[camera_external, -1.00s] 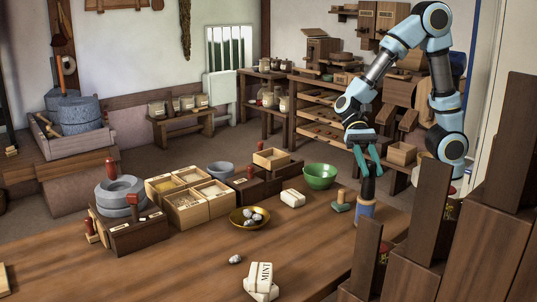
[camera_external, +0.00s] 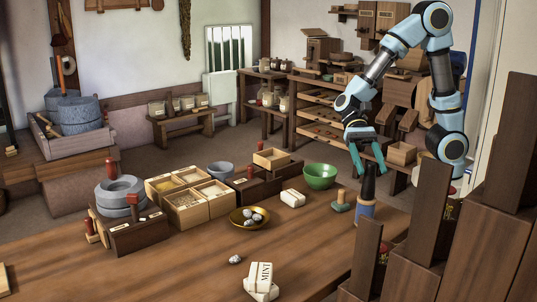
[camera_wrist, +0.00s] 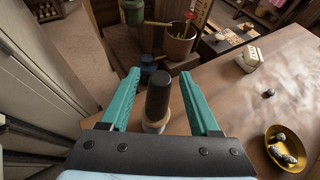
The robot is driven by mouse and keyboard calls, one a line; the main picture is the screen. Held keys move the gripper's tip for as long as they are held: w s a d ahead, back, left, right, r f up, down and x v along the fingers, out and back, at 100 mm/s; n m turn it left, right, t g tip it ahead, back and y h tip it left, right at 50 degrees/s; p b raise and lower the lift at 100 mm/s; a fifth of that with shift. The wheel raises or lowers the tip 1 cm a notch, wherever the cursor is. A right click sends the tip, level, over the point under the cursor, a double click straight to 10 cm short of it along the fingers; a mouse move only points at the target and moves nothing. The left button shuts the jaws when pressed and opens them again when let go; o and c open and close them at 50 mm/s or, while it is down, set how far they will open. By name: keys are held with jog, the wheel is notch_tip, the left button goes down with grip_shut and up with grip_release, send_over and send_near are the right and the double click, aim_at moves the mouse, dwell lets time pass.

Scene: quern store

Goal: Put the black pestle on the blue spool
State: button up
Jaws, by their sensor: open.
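The black pestle (camera_external: 369,183) stands upright on top of the blue spool (camera_external: 365,211), near the right end of the table. My gripper (camera_external: 368,162) is open, at the pestle's upper end and not closed on it. In the wrist view the dark pestle (camera_wrist: 158,98) shows between the two spread green fingers, with a gap on each side. The pale rim of the spool (camera_wrist: 154,127) shows just below it; most of the spool is hidden there.
A green-topped stamp (camera_external: 342,202) with a wooden handle stands just left of the spool. A green bowl (camera_external: 320,176) and a brass bowl of pale lumps (camera_external: 242,224) stand further left. Dark wooden blocks (camera_external: 430,210) rise close on the right.

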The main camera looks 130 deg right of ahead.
jog(key=v, duration=1.1)
jog(key=s+a+f+n+g+h, duration=0.1)
jog(key=a+f+n+g+h, duration=0.1)
jog(key=f+n, duration=0.2)
jog(key=s+a+f+n+g+h, duration=0.2)
jog(key=f+n, duration=0.2)
jog(key=s+a+f+n+g+h, duration=0.2)
jog(key=a+f+n+g, duration=0.1)
jog(key=f, duration=0.2)
jog(key=shift+s+n+p, duration=0.15)
jog(key=shift+n+p, duration=0.25)
notch_tip(320, 180, down, 3)
jog(key=n+h, duration=0.1)
jog(key=n, duration=0.2)
jog(key=n+h, duration=0.2)
jog(key=n, duration=0.1)
jog(key=shift+a+n, duration=0.2)
jog(key=shift+n, duration=0.2)
jog(key=n, duration=0.1)
jog(key=w+n+h, duration=0.1)
jog(key=a+n+t, duration=0.1)
jog(key=n, duration=0.1)
jog(key=shift+w+f+h, duration=0.25)
jog(key=shift+w+h, duration=0.05)
jog(key=shift+w, duration=0.05)
jog(key=shift+w+a+n, duration=0.2)
jog(key=shift+w+n, duration=0.05)
jog(key=shift+n, duration=0.35)
notch_tip(320, 180, up, 14)
jog(key=p, duration=1.4)
